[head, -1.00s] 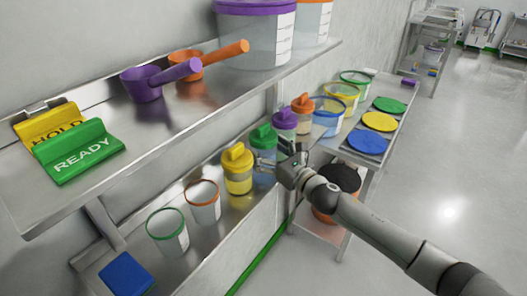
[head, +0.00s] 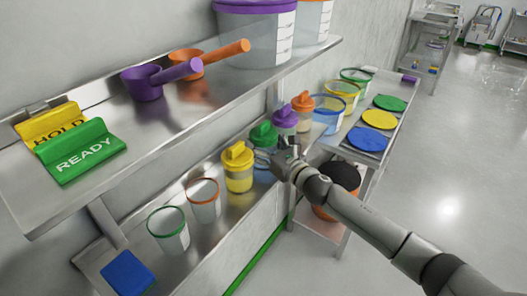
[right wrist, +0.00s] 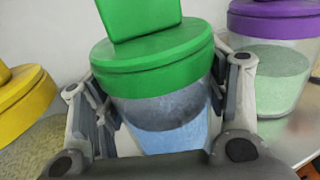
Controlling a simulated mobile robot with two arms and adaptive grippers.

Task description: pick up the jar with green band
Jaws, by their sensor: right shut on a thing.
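The jar with the green lid (head: 264,134) stands on the lower steel shelf between a yellow-lidded jar (head: 238,166) and a purple-lidded jar (head: 285,120). In the right wrist view the green-lidded jar (right wrist: 152,62) fills the middle, with grey-blue contents below the lid. My right gripper (head: 272,158) reaches it from the right. Its two fingers are shut on the jar's body just below the lid, one on each side. The jar looks upright in the head view, and its lower part is partly hidden by the gripper. My left gripper is not in view.
An orange-lidded jar (head: 302,106) stands beyond the purple one. Open tubs with orange (head: 203,201) and green rims (head: 168,229) stand nearer on the lower shelf. The upper shelf (head: 180,130) overhangs to the left. A side table holds coloured discs (head: 367,139). The floor right is clear.

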